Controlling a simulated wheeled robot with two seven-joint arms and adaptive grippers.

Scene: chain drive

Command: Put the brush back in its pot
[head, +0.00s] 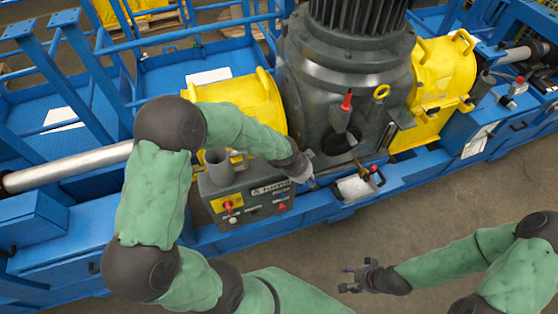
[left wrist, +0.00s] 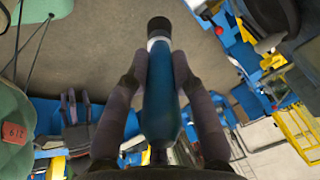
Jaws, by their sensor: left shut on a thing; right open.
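My left gripper (head: 308,180) is shut on the brush, just right of the grey control box. In the left wrist view the brush (left wrist: 160,95) lies between the two fingers, with a blue handle, a pale band and a dark end pointing away from the gripper. In the head view the brush is too small and covered to make out clearly. A grey pot-like cup (head: 218,168) with a side handle stands on the control box, left of the left gripper; its inside is hard to see. My right gripper (head: 357,278) is open and empty over the floor at lower right.
The control box (head: 256,203) has red knobs on its front. A pale tray (head: 354,189) with small items sits right of the left gripper. The big grey motor housing (head: 345,75) and yellow guards (head: 442,75) rise behind. The floor in front is clear.

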